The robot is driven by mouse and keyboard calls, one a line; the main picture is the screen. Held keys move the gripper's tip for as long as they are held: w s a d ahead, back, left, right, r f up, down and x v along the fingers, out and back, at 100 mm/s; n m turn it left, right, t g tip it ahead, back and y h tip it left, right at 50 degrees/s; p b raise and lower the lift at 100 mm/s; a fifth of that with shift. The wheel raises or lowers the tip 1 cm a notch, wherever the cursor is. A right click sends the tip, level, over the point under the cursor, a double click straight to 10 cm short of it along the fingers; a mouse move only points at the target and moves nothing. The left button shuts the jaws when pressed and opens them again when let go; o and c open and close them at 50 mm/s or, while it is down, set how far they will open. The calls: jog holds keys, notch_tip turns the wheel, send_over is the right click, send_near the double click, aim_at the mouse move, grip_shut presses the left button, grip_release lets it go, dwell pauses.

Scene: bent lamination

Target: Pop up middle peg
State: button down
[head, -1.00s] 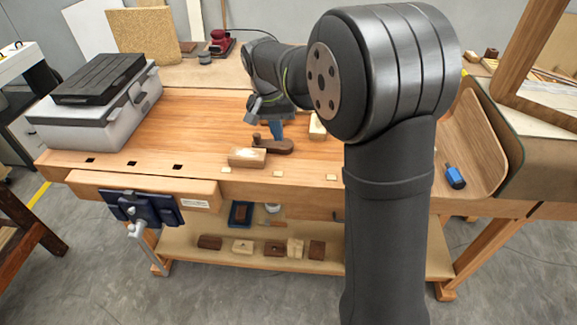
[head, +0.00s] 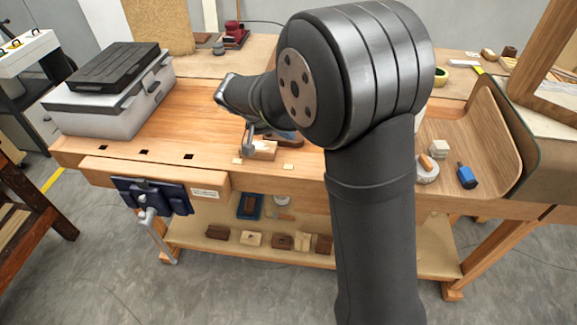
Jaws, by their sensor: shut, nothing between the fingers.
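Small pale square pegs sit along the front edge of the wooden workbench (head: 80,150). The left one (head: 237,161) and the middle one (head: 288,167) show in the head view. The place to their right is hidden behind my arm. The middle peg looks nearly flush with the top; its exact height is too small to tell. My gripper (head: 249,152) is shut and empty, pointing down at the left end of a pale wooden block (head: 264,150), above and between the left and middle pegs. I cannot tell whether it touches the block.
A dark wooden tool (head: 286,138) lies behind the block, partly hidden by my arm. Dark square holes (head: 188,156) continue along the front edge. A grey case (head: 110,105) stands at left; a blue vise (head: 150,196) is on the front.

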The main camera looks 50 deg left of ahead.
aim_at(287, 167)
jog(key=shift+f, duration=4.4)
jog(key=shift+f, duration=0.4)
jog(key=shift+f, duration=0.45)
jog(key=shift+r, duration=3.35)
jog(key=shift+f, duration=0.1)
